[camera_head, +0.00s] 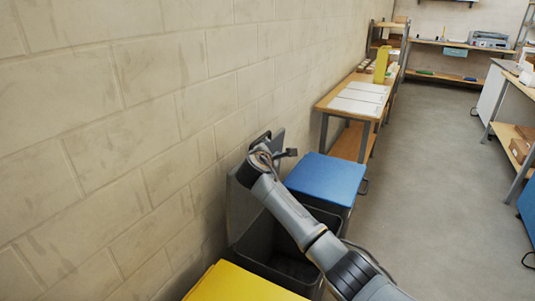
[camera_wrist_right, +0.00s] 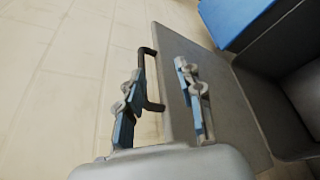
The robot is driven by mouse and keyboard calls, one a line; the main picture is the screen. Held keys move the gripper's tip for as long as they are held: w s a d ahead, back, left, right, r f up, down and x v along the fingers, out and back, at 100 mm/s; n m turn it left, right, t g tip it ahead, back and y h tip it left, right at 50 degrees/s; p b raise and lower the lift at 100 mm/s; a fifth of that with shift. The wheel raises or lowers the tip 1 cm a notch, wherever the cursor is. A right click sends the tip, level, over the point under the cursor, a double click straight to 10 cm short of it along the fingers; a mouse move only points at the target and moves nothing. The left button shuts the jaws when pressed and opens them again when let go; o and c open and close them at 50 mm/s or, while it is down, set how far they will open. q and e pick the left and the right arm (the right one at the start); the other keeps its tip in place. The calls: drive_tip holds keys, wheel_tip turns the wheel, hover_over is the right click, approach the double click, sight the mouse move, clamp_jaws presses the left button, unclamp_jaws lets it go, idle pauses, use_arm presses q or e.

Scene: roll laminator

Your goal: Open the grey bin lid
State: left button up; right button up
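The grey bin lid (camera_head: 240,208) stands raised, close to upright, at the wall side of the grey bin (camera_head: 270,262), whose dark inside shows. In the right wrist view the lid (camera_wrist_right: 225,110) is a flat grey panel with a black handle (camera_wrist_right: 148,78) along its edge. My right gripper (camera_head: 277,150) is at the top of the lid; my arm covers part of the bin. In the wrist view its two blue-padded fingers (camera_wrist_right: 160,105) are apart, one by the handle and the other in front of the panel. Contact cannot be told. My left gripper is not in view.
A bin with a closed blue lid (camera_head: 328,178) stands just beyond the grey bin. A yellow lid (camera_head: 240,286) is on the near side. The block wall (camera_head: 120,130) is close on the left. The floor (camera_head: 430,190) at right is clear.

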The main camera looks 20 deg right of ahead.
drive_tip(key=shift+v, duration=2.05)
drive_tip(key=shift+w, duration=0.1)
